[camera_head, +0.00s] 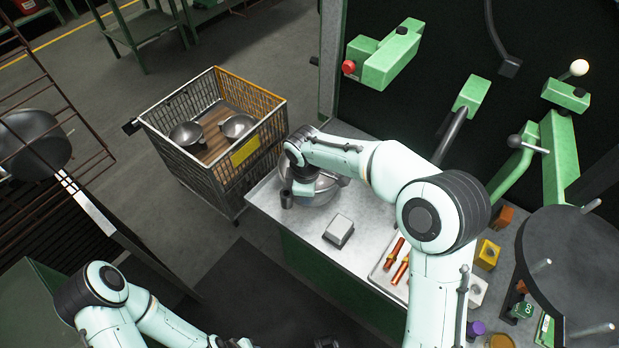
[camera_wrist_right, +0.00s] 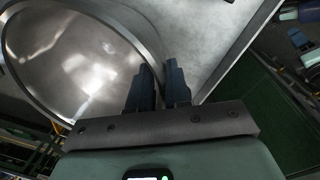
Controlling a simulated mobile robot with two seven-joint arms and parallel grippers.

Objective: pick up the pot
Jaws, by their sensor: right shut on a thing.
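The metal pot (camera_head: 318,190) is at the left end of the grey worktop, partly hidden by my right wrist. My right gripper (camera_head: 288,198) is at the pot's left side, its fingers mostly hidden in the head view. In the right wrist view, the pot (camera_wrist_right: 70,65) fills the left side, with its shiny inside showing. The dark fingers of my right gripper (camera_wrist_right: 160,85) are shut on the pot's rim, one on each side. I cannot tell whether the pot touches the worktop. My left arm runs along the bottom edge, and its gripper barely shows there.
A wire cart (camera_head: 178,150) with two pots (camera_head: 187,135) stands left of the worktop (camera_head: 290,225). A grey box (camera_head: 339,230) and a tray with copper-coloured parts (camera_head: 397,258) lie nearer me. A green machine (camera_head: 390,55) rises behind. Another pot (camera_head: 35,145) is at the rack on the left.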

